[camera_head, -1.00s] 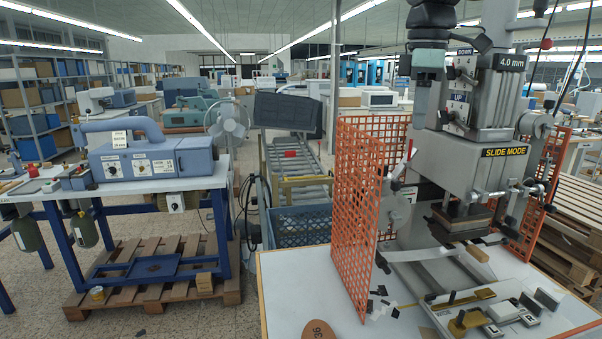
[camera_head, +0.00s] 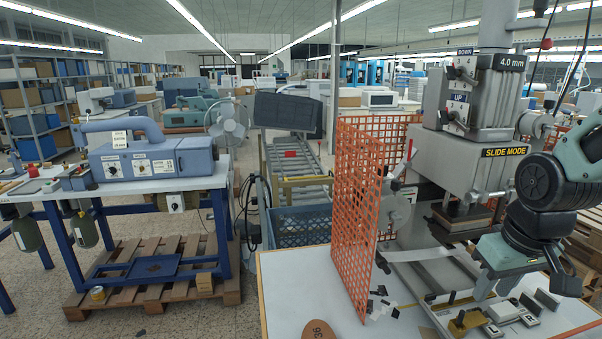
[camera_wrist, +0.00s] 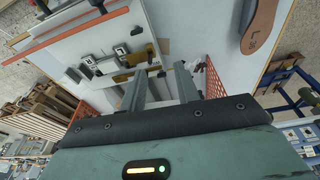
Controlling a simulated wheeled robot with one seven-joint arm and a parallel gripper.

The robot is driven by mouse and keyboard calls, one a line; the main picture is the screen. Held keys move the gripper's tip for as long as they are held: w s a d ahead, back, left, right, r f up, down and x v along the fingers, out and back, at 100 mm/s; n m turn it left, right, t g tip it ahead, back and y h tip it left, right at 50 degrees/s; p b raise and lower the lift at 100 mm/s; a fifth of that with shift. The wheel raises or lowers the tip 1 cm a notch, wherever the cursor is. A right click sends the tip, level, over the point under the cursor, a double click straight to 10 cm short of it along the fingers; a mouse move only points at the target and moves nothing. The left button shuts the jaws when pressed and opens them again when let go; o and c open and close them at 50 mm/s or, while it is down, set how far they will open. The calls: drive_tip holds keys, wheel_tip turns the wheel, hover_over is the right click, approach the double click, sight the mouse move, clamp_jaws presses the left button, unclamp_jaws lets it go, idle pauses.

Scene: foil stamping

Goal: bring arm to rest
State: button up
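My gripper (camera_head: 490,283) is at the right of the head view, in front of the foil stamping press (camera_head: 475,170). Its fingers point down over the white worktable (camera_head: 290,290). In the wrist view my gripper (camera_wrist: 160,84) shows two fingers apart with nothing held between them. The press's orange mesh guard (camera_head: 357,220) stands to the left of my arm. Below the gripper lie a brass-coloured piece (camera_head: 468,322) and grey fixture blocks (camera_head: 502,312). My arm hides part of the press's right side.
A brown oval piece marked 36 (camera_head: 318,331) lies at the table's front edge. Dark and white scraps (camera_head: 380,305) lie by the guard. A blue machine (camera_head: 150,158) stands on a bench at left. The table's left part is mostly clear.

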drive_tip(key=s+a+f+n+g+b, duration=0.1)
drive_tip(key=s+a+f+n+b, duration=0.2)
drive_tip(key=s+a+f+b, duration=0.2)
drive_tip(key=s+a+f+n+g+b, duration=0.1)
drive_tip(key=s+a+f+n+b, duration=0.2)
drive_tip(key=s+a, duration=0.9)
wheel_tip(320, 180, down, 3)
drive_tip(key=b, duration=0.2)
drive_tip(key=shift+s+a+y+b, duration=0.15)
drive_tip(key=shift+a+y+b, duration=0.05)
drive_tip(key=shift+y+b, duration=0.15)
